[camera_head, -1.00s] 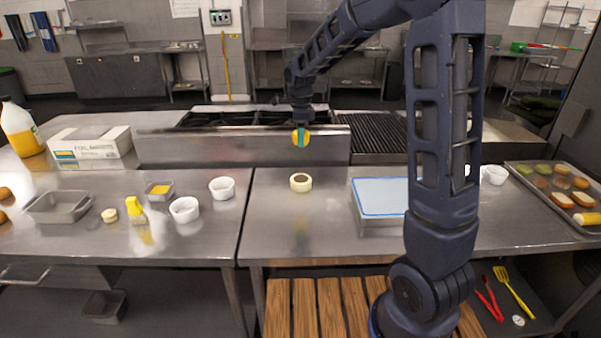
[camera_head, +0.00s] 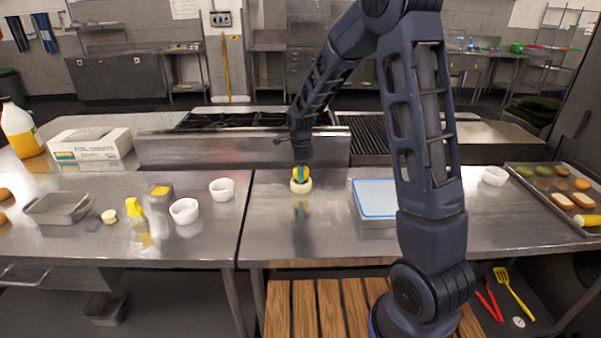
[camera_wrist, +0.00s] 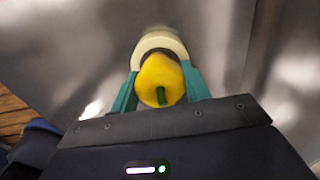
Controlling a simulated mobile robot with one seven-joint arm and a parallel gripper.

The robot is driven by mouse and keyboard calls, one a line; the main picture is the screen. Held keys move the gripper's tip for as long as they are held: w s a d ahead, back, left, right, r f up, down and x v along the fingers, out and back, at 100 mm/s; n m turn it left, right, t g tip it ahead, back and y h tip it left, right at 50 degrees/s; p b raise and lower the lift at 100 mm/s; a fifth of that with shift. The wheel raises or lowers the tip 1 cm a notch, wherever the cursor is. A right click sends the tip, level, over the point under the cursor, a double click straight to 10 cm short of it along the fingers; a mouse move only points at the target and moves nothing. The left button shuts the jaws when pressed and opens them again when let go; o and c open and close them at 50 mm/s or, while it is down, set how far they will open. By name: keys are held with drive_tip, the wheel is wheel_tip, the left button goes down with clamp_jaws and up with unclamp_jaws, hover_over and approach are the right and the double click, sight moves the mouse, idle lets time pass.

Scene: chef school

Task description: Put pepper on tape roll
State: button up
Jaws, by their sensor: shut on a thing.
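The yellow pepper (camera_wrist: 160,77) with a green stem is between the two teal fingers of my gripper (camera_wrist: 157,92) in the wrist view. My gripper is shut on it. In the head view the pepper (camera_head: 300,173) shows small at the end of my arm, at the tape roll. The cream tape roll (camera_head: 301,187) lies flat on the steel counter. In the wrist view the tape roll (camera_wrist: 160,40) shows behind the pepper, which hides part of it. I cannot tell whether the pepper touches the roll.
A blue-topped tray (camera_head: 376,199) stands right of the roll. White bowls (camera_head: 184,210), a yellow bottle (camera_head: 136,212) and a metal pan (camera_head: 58,207) are on the left counter. A baking tray (camera_head: 540,193) with food is at far right. Counter around the roll is clear.

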drive_tip(key=shift+f, duration=0.15)
drive_tip(key=o, duration=1)
wheel_tip(320, 180, up, 11)
drive_tip(key=shift+r, duration=0.1)
drive_tip(key=s+d+r+n+t, duration=0.1)
drive_tip(key=s+d+r+n, duration=0.4)
drive_tip(key=d, duration=0.3)
drive_tip(key=s+d+r+n+t, duration=0.1)
drive_tip(key=s+d+r+n, duration=0.2)
drive_tip(key=s+d+r, duration=0.35)
drive_tip(key=shift+s+d+r+n+t, duration=0.1)
drive_tip(key=shift+s+d+n+t, duration=0.35)
drive_tip(key=shift+s+d+n, duration=1.8)
drive_tip(key=shift+s+d+n+t, duration=0.4)
drive_tip(key=shift+s+d+n, duration=0.85)
drive_tip(key=shift+s, duration=2.05)
drive_tip(key=shift+s+d+r+n+t, duration=0.1)
drive_tip(key=shift+s+d+n+t, duration=0.35)
drive_tip(key=shift+s+d+n, duration=1.8)
